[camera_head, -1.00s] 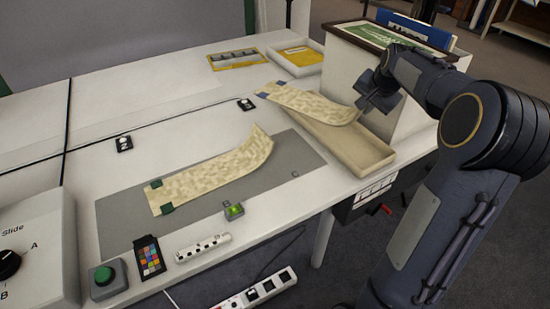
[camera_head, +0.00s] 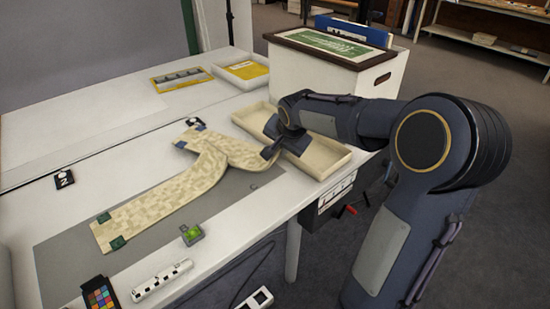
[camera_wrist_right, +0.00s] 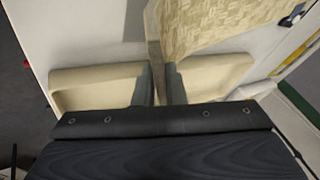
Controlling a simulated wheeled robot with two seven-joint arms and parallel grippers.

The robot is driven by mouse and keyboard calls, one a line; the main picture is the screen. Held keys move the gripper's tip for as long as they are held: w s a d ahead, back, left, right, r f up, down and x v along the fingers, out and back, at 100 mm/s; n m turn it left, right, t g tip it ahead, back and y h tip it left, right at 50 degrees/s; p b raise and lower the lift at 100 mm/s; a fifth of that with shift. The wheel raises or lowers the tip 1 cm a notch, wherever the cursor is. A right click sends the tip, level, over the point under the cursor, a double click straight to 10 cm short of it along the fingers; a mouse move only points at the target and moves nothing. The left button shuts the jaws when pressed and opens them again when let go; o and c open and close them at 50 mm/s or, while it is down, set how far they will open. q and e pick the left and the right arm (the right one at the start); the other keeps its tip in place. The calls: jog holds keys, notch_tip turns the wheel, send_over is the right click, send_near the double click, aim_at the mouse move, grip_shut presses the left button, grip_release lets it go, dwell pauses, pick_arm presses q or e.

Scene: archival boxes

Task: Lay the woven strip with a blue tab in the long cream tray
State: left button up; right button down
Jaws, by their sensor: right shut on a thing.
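The woven strip with a blue tab (camera_head: 232,149) has its blue-tab end on the table to the left of the tray. Its other end reaches right to my right gripper (camera_head: 268,148), which is shut on it near the tray's near left side. In the right wrist view the strip (camera_wrist_right: 215,28) spreads out beyond the fingers (camera_wrist_right: 158,84). The long cream tray (camera_head: 327,167) lies under and behind my gripper, and the visible part of its inside looks empty. A second woven strip with green tabs (camera_head: 150,204) lies on the grey mat and meets the blue-tab strip. My left gripper is out of view.
A white box with a green-topped lid (camera_head: 335,75) stands behind the tray. A yellow-filled tray (camera_head: 243,75) and a yellow frame (camera_head: 180,78) lie at the back. A green-button box (camera_head: 191,234) sits at the mat's front edge. The back left table is clear.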

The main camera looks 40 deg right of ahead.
aim_at(275, 157)
jog(key=shift+a+f, duration=0.9)
jog(key=shift+a, duration=0.2)
jog(key=shift+b, duration=0.3)
jog(key=shift+f, duration=0.25)
jog(key=c, duration=1.5)
grip_release()
jog(key=shift+s+r, duration=0.1)
